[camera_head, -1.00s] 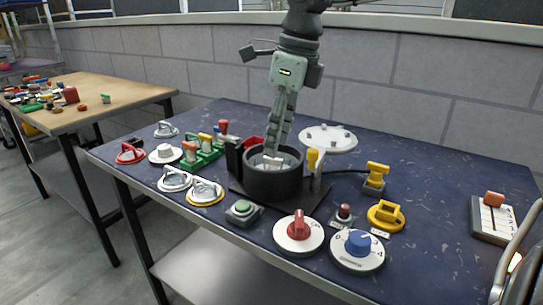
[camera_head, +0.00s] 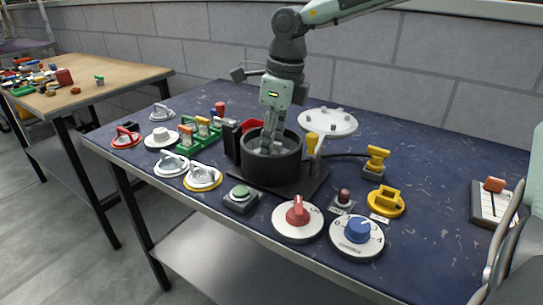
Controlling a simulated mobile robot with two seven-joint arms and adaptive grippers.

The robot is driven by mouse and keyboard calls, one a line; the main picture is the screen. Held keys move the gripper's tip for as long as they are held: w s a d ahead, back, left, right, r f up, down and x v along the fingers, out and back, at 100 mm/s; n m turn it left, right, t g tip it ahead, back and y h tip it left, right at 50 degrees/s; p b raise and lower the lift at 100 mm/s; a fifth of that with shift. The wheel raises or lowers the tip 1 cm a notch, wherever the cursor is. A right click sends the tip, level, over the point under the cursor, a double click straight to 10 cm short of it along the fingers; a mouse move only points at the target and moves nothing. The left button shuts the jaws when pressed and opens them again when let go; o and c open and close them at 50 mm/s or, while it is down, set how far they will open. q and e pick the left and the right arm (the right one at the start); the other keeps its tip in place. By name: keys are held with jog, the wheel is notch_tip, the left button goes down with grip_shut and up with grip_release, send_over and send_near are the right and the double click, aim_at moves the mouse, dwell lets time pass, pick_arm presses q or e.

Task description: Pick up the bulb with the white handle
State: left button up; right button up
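My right gripper (camera_head: 268,143) points down into a black round pot (camera_head: 272,168) at the middle of the table; its arm comes in from the upper right. Its fingertips are partly hidden by the pot's rim, so I cannot tell whether they are open or hold something. No bulb with a white handle can be made out clearly; the pot's inside is mostly hidden.
A green rack (camera_head: 203,133) with coloured handles stands just left of the pot. A white disc (camera_head: 328,122) lies behind it. Red (camera_head: 297,216) and blue (camera_head: 358,231) dials, a green button (camera_head: 240,195) and yellow pieces (camera_head: 385,202) lie in front and right. The right rear tabletop is fairly clear.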

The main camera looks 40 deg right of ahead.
grip_shut()
jog(key=shift+r, duration=0.15)
